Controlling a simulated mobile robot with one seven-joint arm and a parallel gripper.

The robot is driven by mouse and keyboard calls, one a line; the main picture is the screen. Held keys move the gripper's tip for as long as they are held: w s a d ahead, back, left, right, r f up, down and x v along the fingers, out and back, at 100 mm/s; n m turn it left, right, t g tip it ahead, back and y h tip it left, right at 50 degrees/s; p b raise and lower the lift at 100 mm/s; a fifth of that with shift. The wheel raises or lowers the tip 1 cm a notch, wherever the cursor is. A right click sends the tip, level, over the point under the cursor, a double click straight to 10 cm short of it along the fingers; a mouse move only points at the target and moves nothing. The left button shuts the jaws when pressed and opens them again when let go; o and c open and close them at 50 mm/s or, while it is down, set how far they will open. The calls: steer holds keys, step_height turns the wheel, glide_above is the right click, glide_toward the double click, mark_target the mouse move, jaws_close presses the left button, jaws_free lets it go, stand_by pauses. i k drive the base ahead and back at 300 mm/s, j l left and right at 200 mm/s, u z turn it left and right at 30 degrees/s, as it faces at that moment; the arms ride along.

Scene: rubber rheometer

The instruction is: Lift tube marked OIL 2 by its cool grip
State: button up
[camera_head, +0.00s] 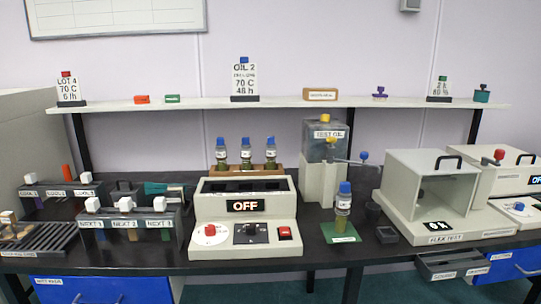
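Three blue-capped tubes stand upright in a row in a wooden rack (283,171) behind the heater: a left tube (221,157), a middle tube (246,157) and a right tube (270,157). A fourth blue-capped tube (343,208) with a pale label stands upright on a green mat (340,238). The labels are too small to read, so I cannot tell which tube is OIL 2. A card reading OIL 2, 70 C (244,82) stands on the shelf. My gripper is not in view.
The heater block (243,222) shows OFF and has a red knob. A TEST OIL container (326,140) stands right of the rack. A clear-walled box (428,190) stands at the right. Sample holders (128,218) crowd the left. A shelf (290,103) spans the back.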

mark_target(270, 153)
steer(key=i+l, duration=0.9)
steer(key=i+j, duration=0.25)
steer(key=i, duration=0.2)
steer(key=i+j, duration=0.25)
steer(key=i, duration=0.15)
